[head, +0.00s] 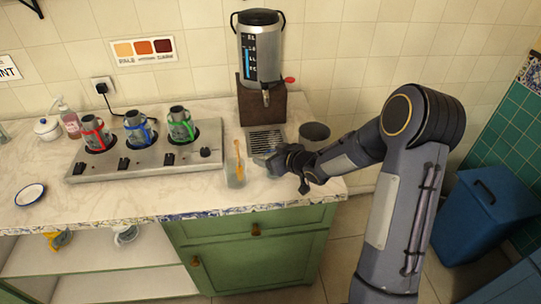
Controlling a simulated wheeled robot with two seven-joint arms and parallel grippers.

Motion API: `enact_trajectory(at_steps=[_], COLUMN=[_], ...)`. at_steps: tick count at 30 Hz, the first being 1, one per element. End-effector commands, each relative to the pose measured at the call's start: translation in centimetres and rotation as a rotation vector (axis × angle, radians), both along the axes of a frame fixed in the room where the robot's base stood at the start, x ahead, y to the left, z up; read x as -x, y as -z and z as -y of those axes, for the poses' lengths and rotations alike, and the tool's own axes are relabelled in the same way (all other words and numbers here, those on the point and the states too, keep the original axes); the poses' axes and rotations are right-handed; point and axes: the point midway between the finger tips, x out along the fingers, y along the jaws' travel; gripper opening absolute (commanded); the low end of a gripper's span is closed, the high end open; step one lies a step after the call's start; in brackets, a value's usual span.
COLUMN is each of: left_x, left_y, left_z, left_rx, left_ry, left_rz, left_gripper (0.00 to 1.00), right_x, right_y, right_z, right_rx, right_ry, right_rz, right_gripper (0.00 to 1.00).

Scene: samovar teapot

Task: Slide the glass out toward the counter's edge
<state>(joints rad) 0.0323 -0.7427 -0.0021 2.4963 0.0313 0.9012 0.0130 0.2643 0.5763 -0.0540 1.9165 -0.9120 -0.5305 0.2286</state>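A clear glass (235,178) with an orange stirrer (238,153) standing in it is on the marble counter, left of the samovar's drip grate and a little back from the front edge. My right gripper (265,162) reaches in from the right and points left at the glass, close to its right side. Whether it touches the glass cannot be told, nor whether its fingers are open or shut. My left gripper is out of view.
A samovar (260,55) stands behind the drip grate (265,140), with a dark bowl (314,134) to the right. A burner plate (150,158) holding three metal pots fills the counter to the left. The counter's front strip (150,200) is clear.

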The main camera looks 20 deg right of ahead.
Motion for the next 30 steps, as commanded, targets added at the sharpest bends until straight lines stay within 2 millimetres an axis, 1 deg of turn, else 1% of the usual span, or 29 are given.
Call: enact_trajectory(at_steps=[1,2,3,10,12,14,21,24,27,30], left_x=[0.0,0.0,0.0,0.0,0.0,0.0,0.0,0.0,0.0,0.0], left_y=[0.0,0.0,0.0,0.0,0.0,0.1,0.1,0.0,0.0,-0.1], left_z=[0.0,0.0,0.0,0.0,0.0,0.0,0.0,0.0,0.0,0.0], left_rx=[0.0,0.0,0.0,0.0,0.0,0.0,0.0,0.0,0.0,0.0], left_ry=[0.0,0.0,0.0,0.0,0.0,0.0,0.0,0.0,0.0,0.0], left_rz=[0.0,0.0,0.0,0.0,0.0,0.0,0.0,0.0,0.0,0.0], left_gripper=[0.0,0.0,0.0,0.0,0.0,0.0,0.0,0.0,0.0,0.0], right_x=[0.0,0.0,0.0,0.1,0.4,0.9,4.4,5.6,6.3,6.6], right_y=[0.0,0.0,0.0,0.0,-0.2,-0.5,-2.3,-2.9,-3.2,-3.4], right_z=[0.0,0.0,0.0,0.0,0.2,0.4,1.6,2.1,2.3,2.4], right_rx=[0.0,0.0,0.0,0.0,0.0,0.0,0.002,0.001,0.0,0.0], right_ry=[0.0,0.0,0.0,0.0,0.001,0.002,0.002,0.003,0.001,0.001], right_rz=[0.0,0.0,0.0,0.0,0.0,0.0,0.002,0.001,0.0,0.0], right_gripper=[0.74,0.78,0.79,0.79,0.79,0.79,0.79,0.79,0.79,0.79])
